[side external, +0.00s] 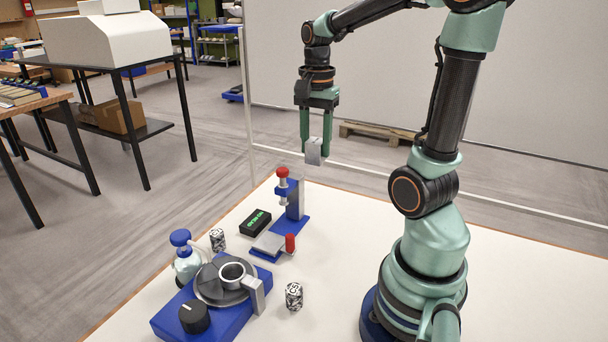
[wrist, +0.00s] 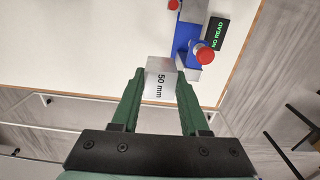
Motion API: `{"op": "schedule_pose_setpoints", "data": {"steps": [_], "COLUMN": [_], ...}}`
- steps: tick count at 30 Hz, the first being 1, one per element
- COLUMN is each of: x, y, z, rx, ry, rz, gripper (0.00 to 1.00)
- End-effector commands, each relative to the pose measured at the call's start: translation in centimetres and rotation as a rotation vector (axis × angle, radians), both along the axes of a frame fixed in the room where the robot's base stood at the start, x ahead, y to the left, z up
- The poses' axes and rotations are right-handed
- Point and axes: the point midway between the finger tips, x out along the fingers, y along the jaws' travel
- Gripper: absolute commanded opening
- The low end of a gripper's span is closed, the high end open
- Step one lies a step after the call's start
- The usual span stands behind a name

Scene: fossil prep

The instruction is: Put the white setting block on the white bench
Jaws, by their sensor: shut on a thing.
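The white setting block (side external: 314,153) looks pale grey-white and carries the print "50 mm" on its face in the wrist view (wrist: 160,80). My gripper (side external: 317,144) is shut on it, with one green finger on each side; both fingers also show in the wrist view (wrist: 160,92). The block hangs in the air, clear of any surface. The white bench (side external: 355,215) lies below, with its far edge near the block in the picture; it also shows in the wrist view (wrist: 80,50). Whether the block is directly over the bench is hard to tell.
A blue stand with a red knob (side external: 294,203) is on the bench, beside a black display reading "NO READ" (side external: 255,222). A blue-capped bottle (side external: 187,262), a blue turntable device (side external: 225,310) and patterned cylinders (side external: 294,296) stand nearer. Bench right of the stand is clear.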

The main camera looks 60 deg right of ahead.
Motion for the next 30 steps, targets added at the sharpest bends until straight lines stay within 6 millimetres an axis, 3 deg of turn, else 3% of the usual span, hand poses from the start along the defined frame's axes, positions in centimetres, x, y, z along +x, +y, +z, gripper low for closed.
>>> {"op": "schedule_pose_setpoints", "data": {"steps": [6, 13, 30], "x": [-4.0, -5.2, -5.3], "y": [-3.1, -3.9, -3.7], "z": [-0.6, -2.2, -15.2], "rx": [0.0, 0.003, 0.005], "ry": [0.0, 0.003, 0.005], "rz": [-0.033, -0.037, -0.036], "gripper": [0.0, 0.0, 0.0]}}
